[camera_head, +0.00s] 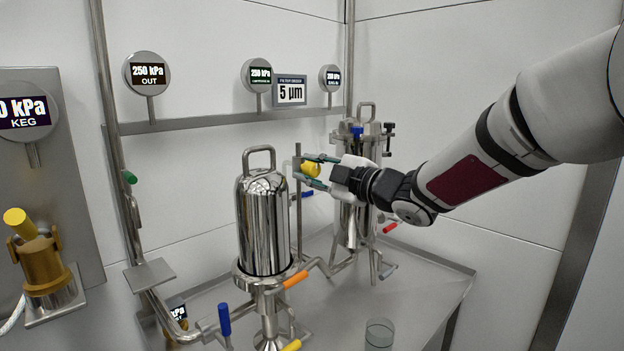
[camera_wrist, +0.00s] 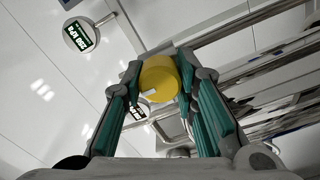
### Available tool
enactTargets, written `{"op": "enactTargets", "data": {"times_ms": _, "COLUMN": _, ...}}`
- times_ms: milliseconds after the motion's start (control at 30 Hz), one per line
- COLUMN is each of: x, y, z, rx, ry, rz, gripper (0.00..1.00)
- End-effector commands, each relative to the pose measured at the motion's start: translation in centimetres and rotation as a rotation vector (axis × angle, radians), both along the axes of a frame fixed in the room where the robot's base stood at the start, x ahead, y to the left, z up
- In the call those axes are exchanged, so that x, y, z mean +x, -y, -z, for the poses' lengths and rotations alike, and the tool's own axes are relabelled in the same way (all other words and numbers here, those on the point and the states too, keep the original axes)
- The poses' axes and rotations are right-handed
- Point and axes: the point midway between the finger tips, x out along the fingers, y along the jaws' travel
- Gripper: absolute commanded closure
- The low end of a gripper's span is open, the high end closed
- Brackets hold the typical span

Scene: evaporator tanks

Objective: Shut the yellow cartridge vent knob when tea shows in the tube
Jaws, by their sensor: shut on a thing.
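The yellow vent knob (camera_head: 311,169) sits high beside a thin upright tube (camera_head: 298,205), between the two steel housings. My gripper (camera_head: 316,170) reaches in from the right, with its green-padded fingers around the knob. In the wrist view, the yellow knob (camera_wrist: 158,78) is between the two fingertips (camera_wrist: 157,82), and both fingers are closed on it. A small pale mark shows on the knob's face. I cannot make out tea in the tube; its inside is too small to tell.
A polished steel housing (camera_head: 264,225) with a top handle stands left of my gripper, and a second housing (camera_head: 352,215) stands behind it. A clear cup (camera_head: 379,334) stands on the tray (camera_head: 420,290). A yellow-topped brass fitting (camera_head: 40,262) is at far left.

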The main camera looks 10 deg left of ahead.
Motion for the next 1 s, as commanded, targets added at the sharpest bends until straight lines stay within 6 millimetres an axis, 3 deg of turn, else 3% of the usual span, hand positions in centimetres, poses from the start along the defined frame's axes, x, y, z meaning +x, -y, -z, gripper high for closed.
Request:
{"op": "enactTargets", "data": {"times_ms": 567, "x": -0.06, "y": -0.05, "z": 0.14, "rx": -0.022, "ry": 0.024, "rz": -0.001, "gripper": 1.00}}
{"op": "enactTargets", "data": {"times_ms": 600, "x": -0.06, "y": -0.05, "z": 0.14, "rx": -0.023, "ry": 0.024, "rz": -0.002, "gripper": 0.66}}
{"op": "enactTargets", "data": {"times_ms": 667, "x": -0.06, "y": -0.05, "z": 0.13, "rx": -0.022, "ry": 0.024, "rz": -0.001, "gripper": 0.53}}
{"op": "enactTargets", "data": {"times_ms": 1000, "x": -0.10, "y": 0.13, "z": 0.04, "rx": -0.021, "ry": 0.025, "rz": 0.000, "gripper": 0.52}}
